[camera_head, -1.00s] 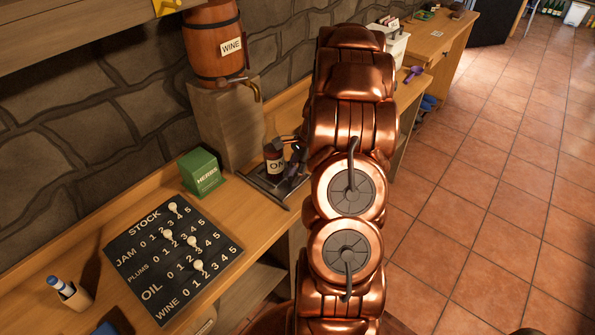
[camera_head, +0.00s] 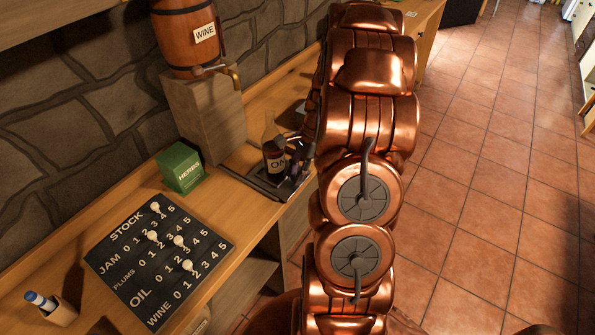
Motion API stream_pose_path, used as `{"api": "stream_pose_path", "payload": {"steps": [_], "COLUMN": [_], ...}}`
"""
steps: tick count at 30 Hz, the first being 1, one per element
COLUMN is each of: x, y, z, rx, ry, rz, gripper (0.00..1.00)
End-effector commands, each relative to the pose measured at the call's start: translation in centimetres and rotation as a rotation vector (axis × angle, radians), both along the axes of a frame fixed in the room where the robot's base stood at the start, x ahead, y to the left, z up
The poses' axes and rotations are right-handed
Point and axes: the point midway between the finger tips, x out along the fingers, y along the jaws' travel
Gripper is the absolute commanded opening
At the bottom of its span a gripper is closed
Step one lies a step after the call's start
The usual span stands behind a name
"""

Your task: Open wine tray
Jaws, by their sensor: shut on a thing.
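My gripper (camera_head: 297,157) is small and partly hidden by my copper arm. It is at the right side of a dark bottle (camera_head: 276,164) with a pale label and seems shut on it; the contact is hard to see. The bottle is upright, over or on a dark flat tray (camera_head: 255,185) on the counter; I cannot tell if it touches the tray. A wooden barrel (camera_head: 185,35) labelled WINE, with a brass tap, sits on a stone block behind. I see no tray labelled wine.
A green herbs box (camera_head: 180,168) and a dark stock board (camera_head: 160,255) with white pegs are on the wooden counter (camera_head: 110,210). A pen cup (camera_head: 62,312) stands at lower left. The tiled floor (camera_head: 480,180) at right is mostly clear.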

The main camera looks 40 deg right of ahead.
Motion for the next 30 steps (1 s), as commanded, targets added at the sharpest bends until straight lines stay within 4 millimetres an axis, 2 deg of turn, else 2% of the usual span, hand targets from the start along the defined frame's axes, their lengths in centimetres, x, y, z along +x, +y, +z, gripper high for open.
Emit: {"api": "stream_pose_path", "payload": {"steps": [1,8,20,23,30], "x": [0.0,0.0,0.0,-0.1,-0.4], "y": [0.0,-0.1,-0.3,-0.8,-2.6], "z": [0.0,0.0,0.5,1.7,5.8], "rx": [0.000,0.001,0.001,-0.001,-0.003], "ry": [-0.001,0.001,-0.001,-0.002,-0.003], "rz": [0.000,-0.002,-0.001,-0.002,-0.002], "gripper": [0.25,0.48,0.48,0.48,0.48]}}
